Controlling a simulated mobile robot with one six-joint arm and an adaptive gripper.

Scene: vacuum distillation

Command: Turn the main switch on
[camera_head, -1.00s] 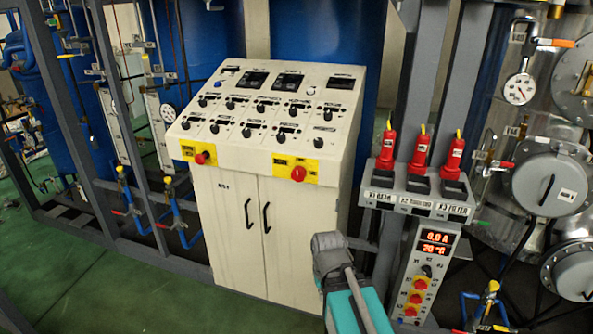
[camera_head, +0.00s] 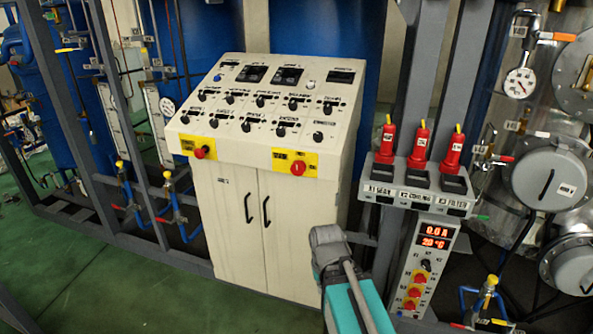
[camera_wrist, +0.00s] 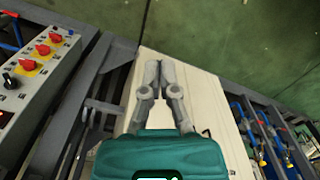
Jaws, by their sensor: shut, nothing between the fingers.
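My gripper (camera_wrist: 160,68) shows in the wrist view with its two grey fingers together and nothing between them. It is over the pale cabinet (camera_wrist: 212,108), apart from any switch. In the head view, my teal-and-grey arm end is in front of the cabinet's lower right side. I cannot read which switch is labelled main. The cabinet (camera_head: 230,230) has a red knob on a yellow plate at left (camera_head: 201,152) and another at right (camera_head: 298,168). The small grey panel (camera_head: 407,268) has a black knob (camera_head: 426,265) and several red knobs (camera_head: 414,292) below a lit display.
Three red-handled plugs (camera_head: 419,148) stand in a grey bracket above the small panel. Grey frame posts (camera_head: 432,70) and steel vessels (camera_head: 565,185) are at the right. Blue pipes and valves (camera_head: 130,190) are at the left. Green floor (camera_head: 150,280) is clear at front left.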

